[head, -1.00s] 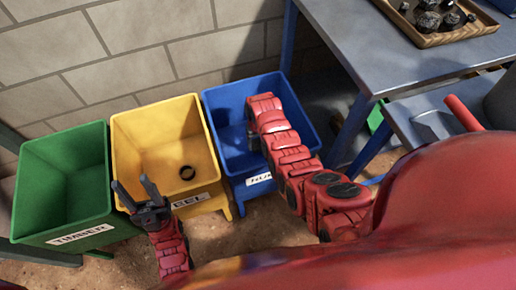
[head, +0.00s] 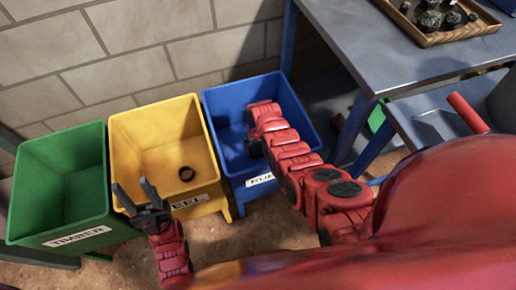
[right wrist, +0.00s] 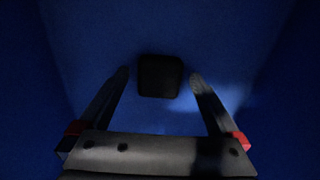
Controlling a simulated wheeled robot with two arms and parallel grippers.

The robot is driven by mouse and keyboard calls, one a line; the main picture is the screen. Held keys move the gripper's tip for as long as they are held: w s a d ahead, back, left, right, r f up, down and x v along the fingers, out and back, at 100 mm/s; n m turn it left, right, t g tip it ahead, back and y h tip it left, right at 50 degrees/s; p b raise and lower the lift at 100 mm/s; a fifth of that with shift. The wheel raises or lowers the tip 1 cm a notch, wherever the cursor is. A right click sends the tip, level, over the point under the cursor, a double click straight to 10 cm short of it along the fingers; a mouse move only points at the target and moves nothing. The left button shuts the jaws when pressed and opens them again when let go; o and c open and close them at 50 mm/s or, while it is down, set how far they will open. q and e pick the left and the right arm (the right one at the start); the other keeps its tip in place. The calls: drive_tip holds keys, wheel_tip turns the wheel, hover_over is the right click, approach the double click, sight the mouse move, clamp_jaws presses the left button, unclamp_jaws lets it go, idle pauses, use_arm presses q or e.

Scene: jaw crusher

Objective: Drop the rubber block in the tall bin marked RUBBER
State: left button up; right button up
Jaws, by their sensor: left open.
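The rubber block (right wrist: 160,76), a dark, nearly black square, shows in the right wrist view against blue walls. It lies beyond and between my right gripper's fingertips (right wrist: 159,75), with a gap on each side. My right gripper is open. In the head view my right arm reaches into the tall blue bin (head: 222,98), hiding its jaws and the block. The bin's white label (head: 261,179) is partly covered; its first letters look like RU. My left gripper (head: 132,184) is open and empty in front of the yellow bin.
A green bin (head: 91,154) marked TIMBER stands at far left. A grey table (head: 345,45) at right carries a wooden tray (head: 440,38) of dark lumps. A block wall is behind the bins.

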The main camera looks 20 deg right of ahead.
sight(258, 151)
drive_tip(key=shift+r+p, duration=0.3)
drive_tip(key=shift+r, duration=0.2)
wheel_tip(258, 151, up, 11)
drive_tip(key=p, duration=0.2)
drive_tip(key=shift+r, duration=0.15)
idle(0.3)
